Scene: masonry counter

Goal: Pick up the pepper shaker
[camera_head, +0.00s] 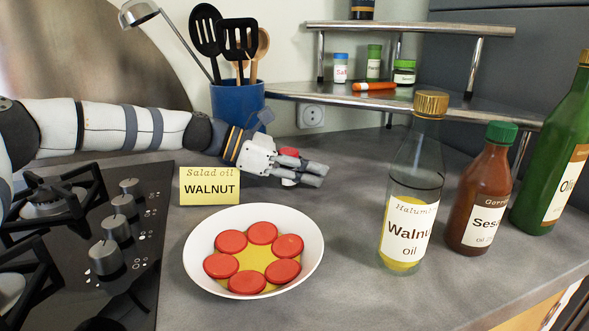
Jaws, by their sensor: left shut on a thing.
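My left gripper (302,171) reaches in from the left, low over the counter behind the plate. It is shut on a small shaker with a red cap (289,152), which I take to be the pepper shaker. The fingers hide most of its body and its label; a pale bit shows below them. I cannot tell whether its base touches the counter. My right gripper is not in view.
A white plate (198,277) with red slices and yellow oil stands in front, beside a yellow "Walnut" card (209,186). Tall bottles, including walnut oil (411,190), stand at right. A metal shelf (300,91) holds small jars. A blue utensil pot (237,110) stands behind the arm.

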